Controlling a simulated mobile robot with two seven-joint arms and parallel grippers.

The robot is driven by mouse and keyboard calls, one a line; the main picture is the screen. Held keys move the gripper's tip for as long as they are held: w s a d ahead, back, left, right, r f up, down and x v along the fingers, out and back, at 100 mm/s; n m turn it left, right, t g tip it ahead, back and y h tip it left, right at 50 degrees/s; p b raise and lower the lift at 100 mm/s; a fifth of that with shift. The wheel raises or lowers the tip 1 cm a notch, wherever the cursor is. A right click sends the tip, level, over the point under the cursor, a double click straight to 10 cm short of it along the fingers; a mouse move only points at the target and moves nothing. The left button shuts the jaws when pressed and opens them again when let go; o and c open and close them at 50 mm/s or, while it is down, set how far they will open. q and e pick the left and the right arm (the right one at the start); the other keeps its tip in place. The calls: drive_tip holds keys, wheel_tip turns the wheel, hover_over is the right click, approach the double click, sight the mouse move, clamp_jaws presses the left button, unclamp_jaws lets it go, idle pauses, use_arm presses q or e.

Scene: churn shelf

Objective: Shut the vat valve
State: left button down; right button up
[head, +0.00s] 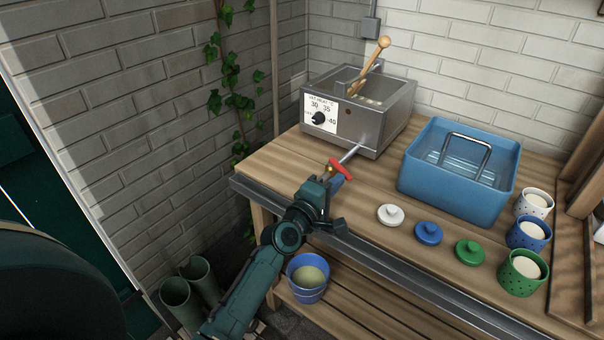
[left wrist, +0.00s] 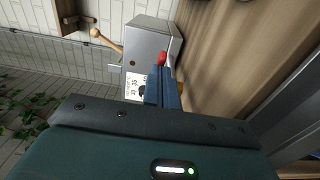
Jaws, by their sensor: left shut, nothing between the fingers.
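The steel vat (head: 372,130) stands on the wooden bench, with a white dial plate (head: 320,113) on its front. A metal spout (head: 350,153) leaves the vat toward the front and carries the red valve handle (head: 340,169). In the head view the handle lies across the spout. My left gripper (head: 334,184) is shut and empty, right at the handle on its near side; I cannot tell whether they touch. The left wrist view shows the shut fingers (left wrist: 160,86) partly covering the red handle (left wrist: 162,58), with the vat (left wrist: 150,48) beyond. My right gripper is out of view.
A blue tub (head: 455,190) stands right of the vat. White, blue and green lids (head: 469,252) lie before it, with matching cups (head: 522,273) at the right. A blue bucket (head: 307,291) sits below the spout on the lower shelf. The bench's front edge (head: 390,265) is metal.

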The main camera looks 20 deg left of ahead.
use_arm(q)
drive_tip(key=shift+w+d+y, duration=0.2)
drive_tip(key=shift+d+y, duration=0.1)
drive_tip(key=shift+d, duration=0.05)
drive_tip(key=shift+w+d+p, duration=0.3)
drive_tip(key=shift+w+d, duration=0.1)
drive_tip(key=shift+d, duration=0.15)
drive_tip(key=shift+w+d, duration=0.85)
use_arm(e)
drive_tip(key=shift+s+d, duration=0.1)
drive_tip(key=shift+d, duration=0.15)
use_arm(q)
drive_tip(key=shift+w+d+r, duration=0.1)
drive_tip(key=shift+d+r, duration=0.05)
drive_tip(key=shift+s, duration=0.5)
drive_tip(key=s+a, duration=0.2)
drive_tip(key=s, duration=1)
drive_tip(key=shift+a, duration=0.35)
drive_tip(key=shift+f, duration=0.2)
